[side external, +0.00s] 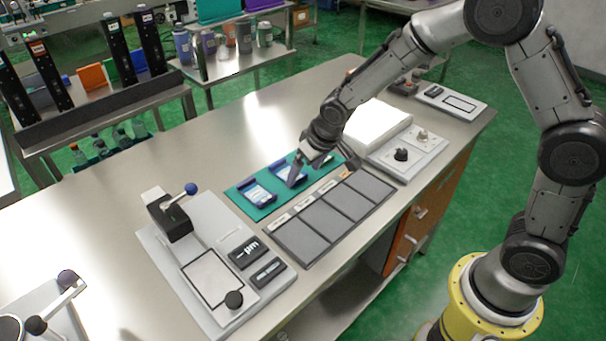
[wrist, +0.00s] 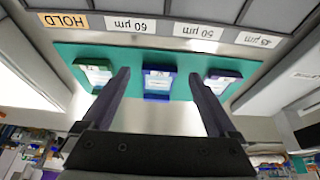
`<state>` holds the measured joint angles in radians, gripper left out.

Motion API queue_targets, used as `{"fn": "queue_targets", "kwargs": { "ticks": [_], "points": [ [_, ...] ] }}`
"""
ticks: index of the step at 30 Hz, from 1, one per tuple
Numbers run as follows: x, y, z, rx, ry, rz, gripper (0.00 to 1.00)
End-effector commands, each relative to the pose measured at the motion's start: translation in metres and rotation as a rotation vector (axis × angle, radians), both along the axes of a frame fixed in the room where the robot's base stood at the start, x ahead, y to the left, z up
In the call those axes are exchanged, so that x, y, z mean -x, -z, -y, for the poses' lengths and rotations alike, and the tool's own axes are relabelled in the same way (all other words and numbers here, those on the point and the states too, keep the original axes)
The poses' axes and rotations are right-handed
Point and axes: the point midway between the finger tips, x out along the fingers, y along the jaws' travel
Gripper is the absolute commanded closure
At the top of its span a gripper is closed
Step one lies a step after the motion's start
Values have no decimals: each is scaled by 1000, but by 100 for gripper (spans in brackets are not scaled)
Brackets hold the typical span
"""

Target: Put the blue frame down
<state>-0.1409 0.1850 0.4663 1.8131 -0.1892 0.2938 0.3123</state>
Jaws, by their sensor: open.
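Three small frames with pale labelled faces lie in a row on a teal mat (side external: 240,198). Two frames also show in the side view, a near one (side external: 258,195) and one beside my fingers (side external: 281,168). My gripper (side external: 298,176) is open and empty, pointing down over the mat. In the wrist view its fingers (wrist: 160,74) appear on either side of the middle frame. Contact cannot be told.
A dark board (side external: 298,243) with empty grey slots lies beside the mat; its labels include HOLD (wrist: 66,22). A lever fixture (side external: 210,265) stands at the left. A white block (side external: 376,122) and a knob panel (side external: 408,153) are at the right. Bare bench lies behind the mat.

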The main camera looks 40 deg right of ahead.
Motion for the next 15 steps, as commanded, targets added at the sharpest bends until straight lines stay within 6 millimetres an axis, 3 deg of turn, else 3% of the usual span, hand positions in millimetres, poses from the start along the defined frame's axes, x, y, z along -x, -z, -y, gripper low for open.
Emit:
{"fn": "queue_targets", "kwargs": {
  "ticks": [9,15],
  "points": [
    [24,-63,0,-2,-1,7,6],
    [35,-86,0,-1,-1,3,6]
  ]
}}
